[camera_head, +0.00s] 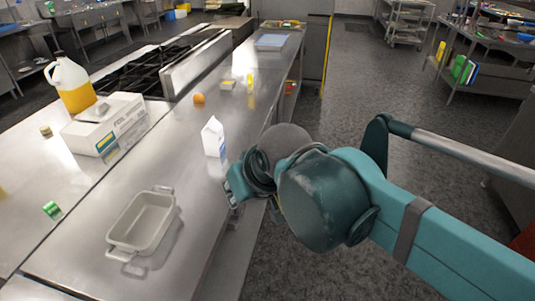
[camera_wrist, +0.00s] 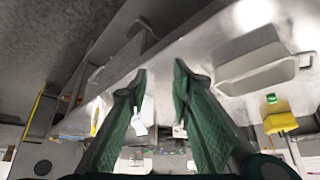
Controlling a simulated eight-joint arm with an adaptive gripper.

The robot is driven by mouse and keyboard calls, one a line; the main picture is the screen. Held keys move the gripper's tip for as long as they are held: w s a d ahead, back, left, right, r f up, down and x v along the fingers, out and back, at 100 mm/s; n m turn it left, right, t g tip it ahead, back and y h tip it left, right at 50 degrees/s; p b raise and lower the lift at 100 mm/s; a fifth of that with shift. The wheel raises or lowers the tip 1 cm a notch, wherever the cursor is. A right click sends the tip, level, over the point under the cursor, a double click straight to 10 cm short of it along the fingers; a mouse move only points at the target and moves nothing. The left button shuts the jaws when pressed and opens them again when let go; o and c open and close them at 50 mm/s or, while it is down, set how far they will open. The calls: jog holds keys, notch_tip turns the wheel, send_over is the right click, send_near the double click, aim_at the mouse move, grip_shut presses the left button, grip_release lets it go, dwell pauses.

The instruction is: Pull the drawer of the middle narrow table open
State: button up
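The narrow steel table (camera_head: 190,190) runs away from me at the centre of the head view. Its right side drops to a shelf below, partly hidden behind my arm. My gripper (camera_head: 232,188) is at the table's right edge, close to the milk carton. In the wrist view my gripper (camera_wrist: 160,70) shows two green fingers standing apart with nothing between them. A grey box-like panel (camera_wrist: 118,64) juts from the table side just beyond the left finger; it may be the drawer, but I cannot tell. No drawer handle shows clearly.
A juice jug (camera_head: 70,82) stands at the left. The floor (camera_head: 350,95) right of the table is clear.

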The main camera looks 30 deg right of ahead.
jog(key=w+d+r+m+y+p, duration=0.1)
jog(key=w+d+m+y, duration=0.3)
jog(key=w, duration=0.7)
jog(key=w+d+r+m+y+p, duration=0.1)
jog(key=w+d+r+m+y, duration=0.1)
jog(key=w+d, duration=0.65)
jog(key=w+d+f+m+t+y, duration=0.15)
jog(key=w+d, duration=0.35)
jog(key=d, duration=0.6)
jog(key=w+d+f+m+t+y, duration=0.1)
jog(key=w+d+f+t+y, duration=0.3)
jog(key=d, duration=0.7)
notch_tip(320, 180, down, 20)
jog(key=d+g, duration=0.1)
jog(key=shift+w+h+p, duration=0.35)
jog(key=shift+w+p, duration=0.05)
jog(key=shift+p, duration=0.05)
jog(key=shift+g, duration=0.25)
jog(key=shift+b+x, duration=0.9)
jog(key=shift+x, duration=3)
